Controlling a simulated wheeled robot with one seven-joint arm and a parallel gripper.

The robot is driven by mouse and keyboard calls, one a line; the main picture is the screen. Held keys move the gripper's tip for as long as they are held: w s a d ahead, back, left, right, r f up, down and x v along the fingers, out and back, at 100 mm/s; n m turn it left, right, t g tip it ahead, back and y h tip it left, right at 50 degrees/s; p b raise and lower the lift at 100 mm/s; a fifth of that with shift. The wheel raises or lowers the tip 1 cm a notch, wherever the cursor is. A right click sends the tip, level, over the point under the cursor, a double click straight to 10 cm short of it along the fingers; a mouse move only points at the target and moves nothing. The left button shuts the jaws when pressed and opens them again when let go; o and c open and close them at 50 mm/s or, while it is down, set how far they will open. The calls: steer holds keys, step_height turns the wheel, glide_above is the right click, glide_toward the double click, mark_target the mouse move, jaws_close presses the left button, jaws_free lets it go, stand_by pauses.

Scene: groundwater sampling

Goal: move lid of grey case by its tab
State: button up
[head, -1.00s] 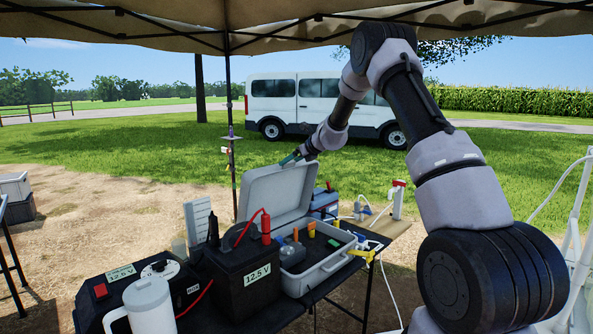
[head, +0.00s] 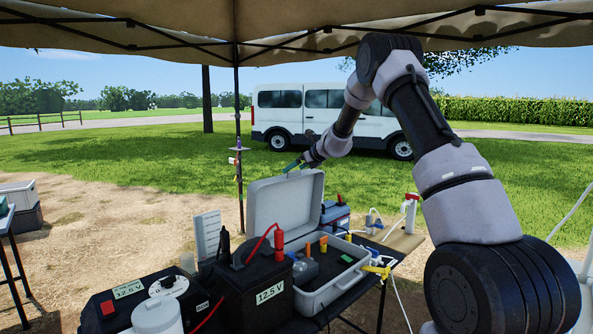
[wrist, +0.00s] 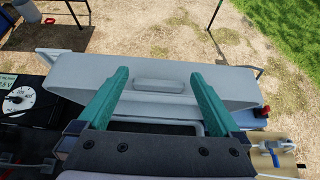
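The grey case stands open on the table; its tray (head: 317,299) holds dark foam and coloured items. Its lid (head: 280,212) stands upright at the back and also shows in the wrist view (wrist: 90,78). The tab (wrist: 158,85) is a raised bar on the lid in the wrist view. My gripper (head: 292,165) is at the lid's top edge in the head view. Its two green fingers (wrist: 158,76) are spread wide, one to each side of the tab, with visible gaps. I cannot tell whether either finger touches the lid.
A black battery (head: 240,290) marked 12.5 V stands left of the case. A black box (head: 130,305) with a dial and a white jug (head: 157,318) are farther left. A blue box (head: 336,216) and a board (head: 402,240) with a white fixture stand right behind. Cables cross the table.

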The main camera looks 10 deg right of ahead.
steer(key=v, duration=1)
steer(key=shift+s+d, duration=0.25)
steer(key=shift+r, duration=0.1)
steer(key=s+a+r+n+g, duration=0.1)
steer(key=s+r+n, duration=0.55)
steer(key=s, duration=0.55)
steer(key=s+a+r+n+g, duration=0.1)
steer(key=s+r+n, duration=0.55)
steer(key=s, duration=0.45)
steer(key=s+d+f+n+h, duration=0.1)
steer(key=s+n, duration=0.5)
steer(key=s, duration=0.6)
steer(key=s+d+f+n+h, duration=0.1)
steer(key=s+d+n+h, duration=0.2)
steer(key=s, duration=0.9)
steer(key=d+n, duration=0.2)
steer(key=shift+s+d+f+n+h, duration=0.15)
steer(key=shift+s+f+n+h, duration=0.1)
steer(key=shift+n+h, duration=0.15)
